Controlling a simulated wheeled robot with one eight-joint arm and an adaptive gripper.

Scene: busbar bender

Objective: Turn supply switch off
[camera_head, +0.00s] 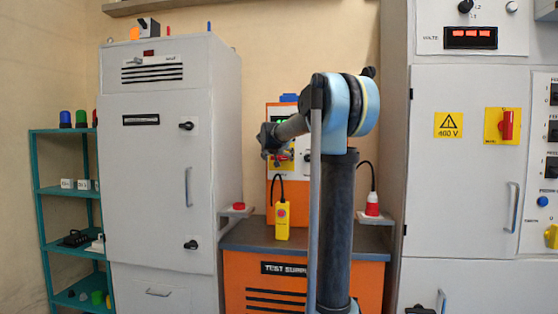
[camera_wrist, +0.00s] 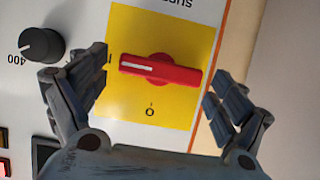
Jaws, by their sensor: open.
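The supply switch is a red rotary handle (camera_wrist: 160,69) on a yellow plate (camera_wrist: 185,25), seen close in the wrist view. Its white mark lies toward the left end, and the handle lies across the picture. A "0" mark shows below it, and a partly hidden mark shows at its left. My gripper (camera_wrist: 158,88) is open, with one finger left of the handle and one right of it; I cannot tell whether either touches. In the head view my gripper (camera_head: 268,140) is at the orange-framed panel, and my arm hides much of that panel.
A black knob (camera_wrist: 41,45) marked 400 sits left of the plate.

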